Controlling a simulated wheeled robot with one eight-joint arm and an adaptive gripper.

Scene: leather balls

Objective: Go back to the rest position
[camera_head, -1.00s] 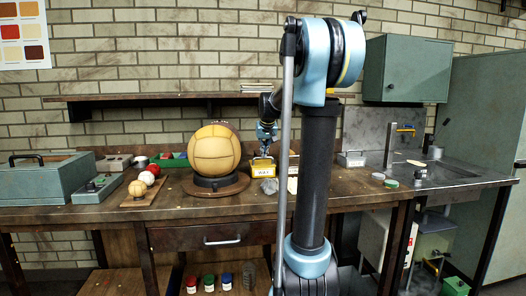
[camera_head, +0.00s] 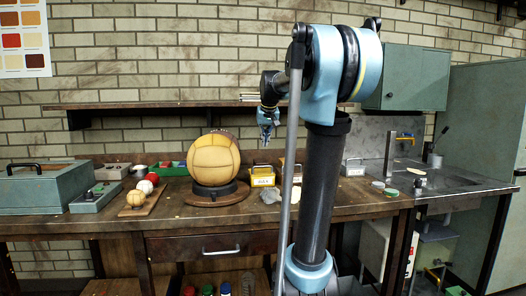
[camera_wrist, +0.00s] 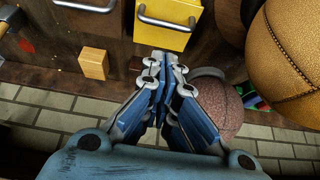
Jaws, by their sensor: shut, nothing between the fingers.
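My gripper (camera_head: 266,138) hangs in the air above the workbench, to the right of the large tan ball (camera_head: 214,159). Its fingers are together and hold nothing. The wrist view shows the closed blue fingers (camera_wrist: 163,72) from behind. The yellow wax box (camera_head: 263,176) stands on the bench below the gripper, apart from it. In the wrist view the yellow box (camera_wrist: 165,20) lies beyond the fingertips. The tan ball (camera_wrist: 290,45) is at the right edge there, with a brown ball (camera_wrist: 219,105) partly hidden behind the fingers.
A wooden shelf (camera_head: 160,103) runs along the wall behind the arm. A green cabinet (camera_head: 408,89) hangs at the right. The bench (camera_head: 110,221) carries a green toolbox (camera_head: 45,186), small balls (camera_head: 145,186) and a sink (camera_head: 440,178).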

